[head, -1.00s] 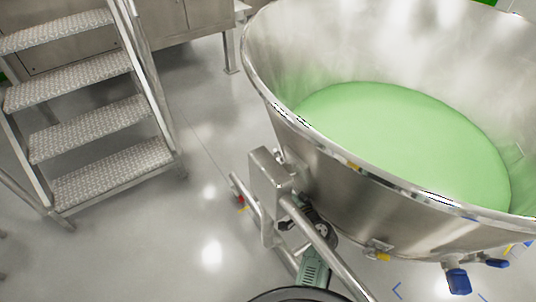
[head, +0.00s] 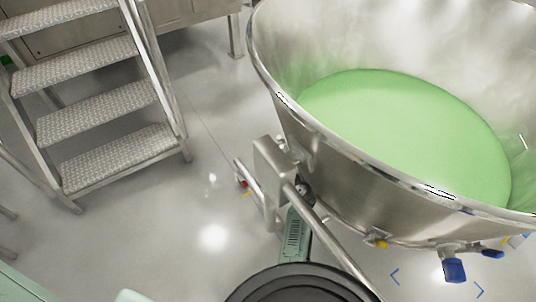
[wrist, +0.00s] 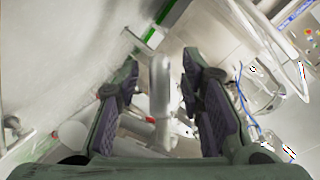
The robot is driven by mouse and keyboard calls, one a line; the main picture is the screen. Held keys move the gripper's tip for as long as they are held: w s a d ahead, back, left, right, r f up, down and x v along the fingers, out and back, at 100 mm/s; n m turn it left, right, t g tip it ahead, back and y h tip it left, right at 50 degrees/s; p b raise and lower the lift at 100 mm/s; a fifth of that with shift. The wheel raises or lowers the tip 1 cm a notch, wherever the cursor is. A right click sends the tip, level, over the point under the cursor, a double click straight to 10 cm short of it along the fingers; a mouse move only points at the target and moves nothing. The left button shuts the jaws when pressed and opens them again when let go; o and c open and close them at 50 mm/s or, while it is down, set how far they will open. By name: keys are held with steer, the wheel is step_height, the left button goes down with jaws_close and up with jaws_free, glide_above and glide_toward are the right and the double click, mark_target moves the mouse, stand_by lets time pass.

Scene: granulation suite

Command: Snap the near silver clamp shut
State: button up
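I cannot single out the near silver clamp for certain. A large steel bowl (head: 345,170) with green contents (head: 410,130) fills the right of the head view. A silver bracket (head: 268,170) with a slanting tube stands beside its near left side. My green arm reaches in below the bracket, and its gripper end is mostly hidden behind the tube there. In the wrist view my gripper (wrist: 158,85) is open, with its dark padded fingers apart. A rounded silver bar (wrist: 160,90) shows between the fingers; I cannot tell whether it touches them or is part of the clamp.
Metal steps (head: 110,115) stand at the left, near a steel cabinet (head: 75,35). Blue-handled (head: 454,270) and yellow (head: 380,244) fittings sit under the bowl's lower edge.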

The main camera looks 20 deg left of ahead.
jaws_close()
stand_by(0.4)
stand_by(0.4)
